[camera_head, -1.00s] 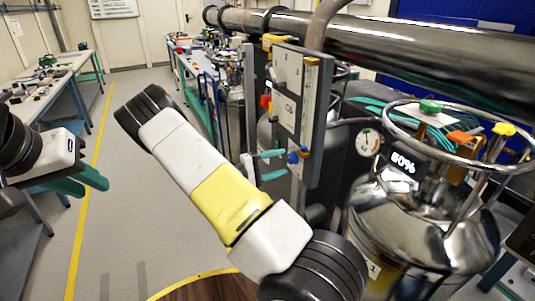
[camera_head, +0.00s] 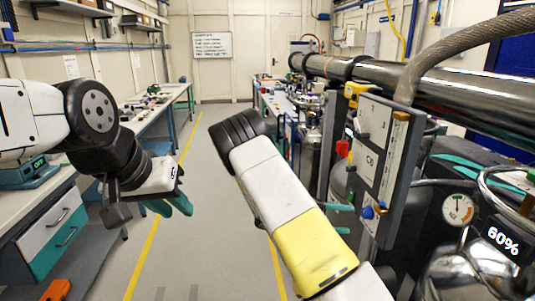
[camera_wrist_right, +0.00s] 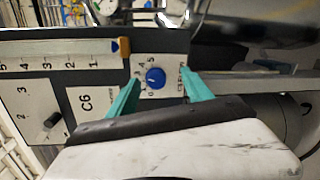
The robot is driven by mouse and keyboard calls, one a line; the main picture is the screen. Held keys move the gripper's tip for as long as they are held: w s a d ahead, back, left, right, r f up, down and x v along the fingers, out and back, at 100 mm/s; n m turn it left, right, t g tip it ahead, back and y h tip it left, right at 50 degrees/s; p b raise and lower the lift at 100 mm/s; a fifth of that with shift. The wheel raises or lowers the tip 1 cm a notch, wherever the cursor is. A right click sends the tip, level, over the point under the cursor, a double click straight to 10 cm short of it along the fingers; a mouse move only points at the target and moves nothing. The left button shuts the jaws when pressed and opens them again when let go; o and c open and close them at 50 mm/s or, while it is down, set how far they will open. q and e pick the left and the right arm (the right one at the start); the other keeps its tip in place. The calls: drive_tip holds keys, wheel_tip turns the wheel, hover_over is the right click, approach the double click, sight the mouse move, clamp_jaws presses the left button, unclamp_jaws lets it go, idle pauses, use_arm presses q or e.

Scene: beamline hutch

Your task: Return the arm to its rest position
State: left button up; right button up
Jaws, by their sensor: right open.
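My right arm (camera_head: 270,190) reaches forward from the lower right in the head view, and its forearm hides most of the right gripper (camera_head: 342,218). Its teal fingertips show just left of a blue knob (camera_head: 367,212) on the upright grey panel (camera_head: 395,165). In the right wrist view the right gripper (camera_wrist_right: 161,76) is open and empty. The blue knob (camera_wrist_right: 155,78) appears between its fingers, with no clear contact. My left gripper (camera_head: 170,206) hangs over the aisle at the left. Its teal fingers are seen at a slant, so their opening is unclear.
A metal vessel (camera_head: 470,275) with a ring rail, a gauge (camera_head: 458,209) and a "60%" display (camera_head: 502,241) stand at the right. A large steel pipe (camera_head: 450,92) runs above. A workbench with drawers (camera_head: 52,228) lies at the left. The aisle floor (camera_head: 215,230) is clear.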

drive_tip(key=s+a+r+t+y, duration=0.2)
drive_tip(key=s+a+r+y, duration=0.2)
drive_tip(key=s+r+y, duration=0.2)
drive_tip(key=s+a+r+m+t+y, duration=0.1)
drive_tip(key=s+a+r+t+y, duration=0.1)
drive_tip(key=s+a+r+y, duration=0.3)
drive_tip(key=s+a+r+m+t+y, duration=0.1)
drive_tip(key=s+a+r+y, duration=0.4)
drive_tip(key=s+r, duration=0.6)
drive_tip(key=r+t+y, duration=0.1)
drive_tip(key=y, duration=0.1)
drive_tip(key=shift+s+y, duration=0.3)
drive_tip(key=shift+s, duration=0.1)
drive_tip(key=shift+r, duration=0.1)
